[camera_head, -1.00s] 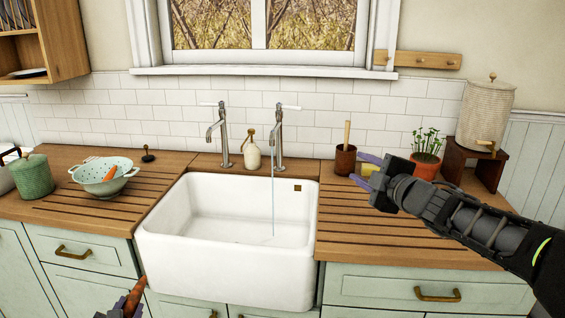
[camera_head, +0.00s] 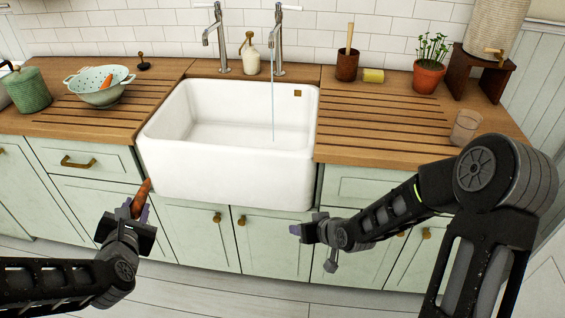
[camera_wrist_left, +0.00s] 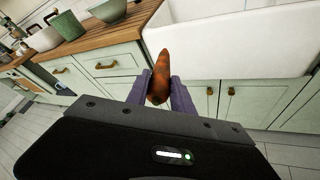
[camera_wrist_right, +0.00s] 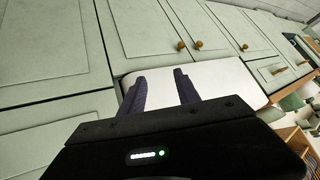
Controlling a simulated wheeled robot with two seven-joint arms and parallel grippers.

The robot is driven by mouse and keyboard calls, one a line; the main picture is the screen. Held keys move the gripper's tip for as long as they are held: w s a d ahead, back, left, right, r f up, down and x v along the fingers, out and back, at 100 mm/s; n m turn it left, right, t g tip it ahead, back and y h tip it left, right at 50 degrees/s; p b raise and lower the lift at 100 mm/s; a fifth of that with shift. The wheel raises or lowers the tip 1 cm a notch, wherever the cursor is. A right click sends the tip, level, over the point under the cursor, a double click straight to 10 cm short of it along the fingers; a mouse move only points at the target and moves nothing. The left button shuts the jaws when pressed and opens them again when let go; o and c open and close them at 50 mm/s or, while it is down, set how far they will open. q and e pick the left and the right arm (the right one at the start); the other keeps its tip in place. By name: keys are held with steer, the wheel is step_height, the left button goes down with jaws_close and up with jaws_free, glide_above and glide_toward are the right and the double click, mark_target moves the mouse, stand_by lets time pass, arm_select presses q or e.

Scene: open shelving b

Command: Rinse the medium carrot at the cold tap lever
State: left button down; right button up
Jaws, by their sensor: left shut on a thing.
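The medium carrot (camera_head: 139,199), orange with dark patches, is held upright in my left gripper (camera_head: 134,212), in front of the sink's left front corner and outside the basin. In the left wrist view the carrot (camera_wrist_left: 159,78) sits between the two purple fingers. Two metal taps stand behind the white sink (camera_head: 225,172): a left tap (camera_head: 221,45) and a right tap (camera_head: 278,45). A thin stream of water (camera_head: 273,100) falls from the right tap into the basin. I cannot tell which lever is cold. My right gripper (camera_head: 296,231) is open and empty before the cabinet doors.
A colander (camera_head: 92,92) with another carrot (camera_head: 106,82) and a green canister (camera_head: 27,90) stand on the left counter. A soap bottle (camera_head: 250,57) is between the taps. A glass (camera_head: 465,127), potted plant (camera_head: 429,75) and brown cup (camera_head: 346,66) stand on the right counter.

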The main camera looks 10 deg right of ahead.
steer(key=s+a+f+g, duration=0.2)
steer(key=s+a+f, duration=0.2)
steer(key=s, duration=0.4)
steer(key=s+a+f+m+g, duration=0.1)
steer(key=s+a+f+g, duration=0.2)
steer(key=s+f, duration=0.4)
steer(key=s+a+f+m+g+y, duration=0.1)
steer(key=s+a+f+g, duration=0.2)
steer(key=s+a+f, duration=0.3)
steer(key=s, duration=0.5)
